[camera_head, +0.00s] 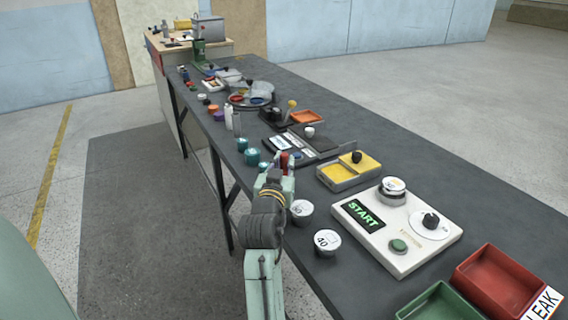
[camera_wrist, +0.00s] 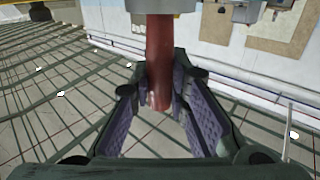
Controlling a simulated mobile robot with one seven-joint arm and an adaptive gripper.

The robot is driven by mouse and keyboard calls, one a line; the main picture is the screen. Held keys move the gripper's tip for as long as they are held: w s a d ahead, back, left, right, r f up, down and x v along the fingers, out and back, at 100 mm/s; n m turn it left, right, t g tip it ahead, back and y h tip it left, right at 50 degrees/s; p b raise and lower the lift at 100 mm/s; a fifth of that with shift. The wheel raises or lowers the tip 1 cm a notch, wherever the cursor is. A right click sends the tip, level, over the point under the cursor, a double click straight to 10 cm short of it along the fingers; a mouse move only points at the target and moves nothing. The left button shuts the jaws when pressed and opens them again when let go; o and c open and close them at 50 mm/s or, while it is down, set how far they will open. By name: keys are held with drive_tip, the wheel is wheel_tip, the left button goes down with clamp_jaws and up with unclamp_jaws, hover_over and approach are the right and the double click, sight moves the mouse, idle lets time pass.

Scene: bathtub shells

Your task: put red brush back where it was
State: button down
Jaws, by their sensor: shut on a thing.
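The red brush (camera_wrist: 158,50) is between the fingers of my gripper (camera_wrist: 163,75) in the wrist view. I see its smooth red handle, and a pale grey part (camera_wrist: 160,5) at the top edge of that view that I cannot identify. My gripper (camera_head: 284,167) is shut on the handle. In the head view a small bit of the red brush (camera_head: 284,161) shows at the end of my arm, over the near-left part of the dark table. The rest of the brush is hidden by my gripper. I cannot tell how high it is above the table.
The long dark table (camera_head: 400,155) holds teal jars (camera_head: 252,156), round weights (camera_head: 327,242), a yellow tray (camera_head: 350,173), a white START panel (camera_head: 396,228), a red bin (camera_head: 497,280) and a green bin (camera_head: 440,303). Dark trays (camera_head: 315,142) stand just beyond my gripper. The table's right edge strip is mostly clear.

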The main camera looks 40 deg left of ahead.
drive_tip(key=shift+f, duration=0.2)
drive_tip(key=c, duration=1.5)
unclamp_jaws()
drive_tip(key=shift+c, duration=0.2)
drive_tip(key=shift+r, duration=0.15)
